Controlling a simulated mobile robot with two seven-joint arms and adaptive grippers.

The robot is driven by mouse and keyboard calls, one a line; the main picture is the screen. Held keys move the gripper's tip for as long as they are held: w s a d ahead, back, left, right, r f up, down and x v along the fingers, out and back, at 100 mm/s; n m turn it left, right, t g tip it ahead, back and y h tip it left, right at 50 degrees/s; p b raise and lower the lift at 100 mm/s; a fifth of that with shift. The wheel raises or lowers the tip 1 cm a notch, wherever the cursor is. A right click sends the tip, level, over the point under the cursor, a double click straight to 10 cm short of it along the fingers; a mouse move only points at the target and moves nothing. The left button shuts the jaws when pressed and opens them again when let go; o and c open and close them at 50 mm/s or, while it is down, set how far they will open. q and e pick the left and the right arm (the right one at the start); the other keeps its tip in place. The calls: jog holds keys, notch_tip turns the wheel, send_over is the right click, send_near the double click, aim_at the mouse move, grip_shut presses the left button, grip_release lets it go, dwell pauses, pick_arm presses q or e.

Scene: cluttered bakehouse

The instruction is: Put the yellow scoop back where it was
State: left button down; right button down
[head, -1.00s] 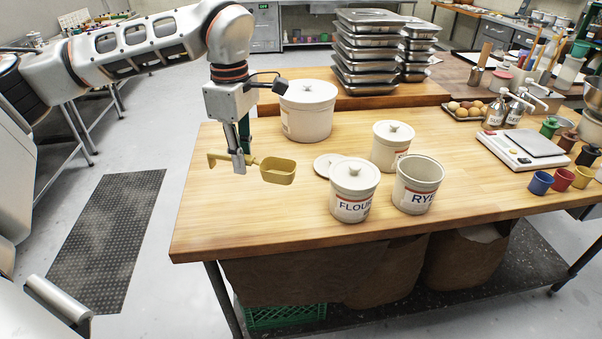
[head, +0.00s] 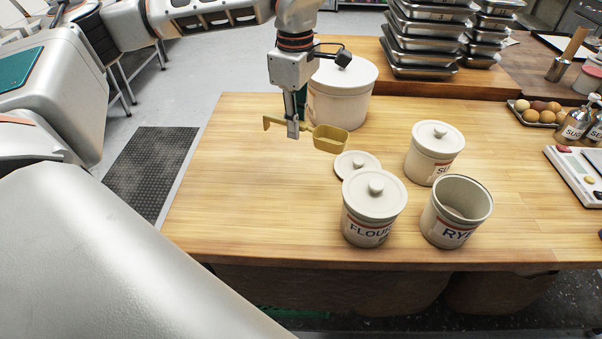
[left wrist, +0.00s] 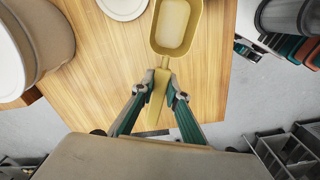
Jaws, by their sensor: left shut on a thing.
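The yellow scoop (head: 331,139) is held above the wooden table, its bowl pointing right in the head view. My left gripper (head: 293,130) is shut on its handle. In the left wrist view, the gripper (left wrist: 162,88) has a fingertip on each side of the handle, and the scoop's bowl (left wrist: 176,25) looks empty. An open crock marked RYE (head: 455,212) stands at the table's front. A lidded crock marked FLOUR (head: 373,208) stands left of it. A loose round lid (head: 356,163) lies flat behind the FLOUR crock. My right gripper is not in view.
A lidded crock (head: 434,152), its label partly hidden, stands behind the RYE crock. A large lidded crock (head: 341,95) stands behind my left gripper. Stacked metal pans (head: 430,40), eggs (head: 538,111) and a scale (head: 578,178) are farther right. The table's left part is clear.

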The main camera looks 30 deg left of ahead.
aim_at(298, 184)
pick_arm(q)
notch_tip(298, 184, down, 15)
jog(key=shift+w+f, duration=0.1)
jog(key=shift+f, duration=0.1)
dwell(0.3)
jog(key=shift+f, duration=0.1)
jog(key=c, duration=2)
grip_release()
notch_tip(298, 184, up, 12)
jog(key=shift+r, duration=0.15)
jog(key=shift+d, duration=0.1)
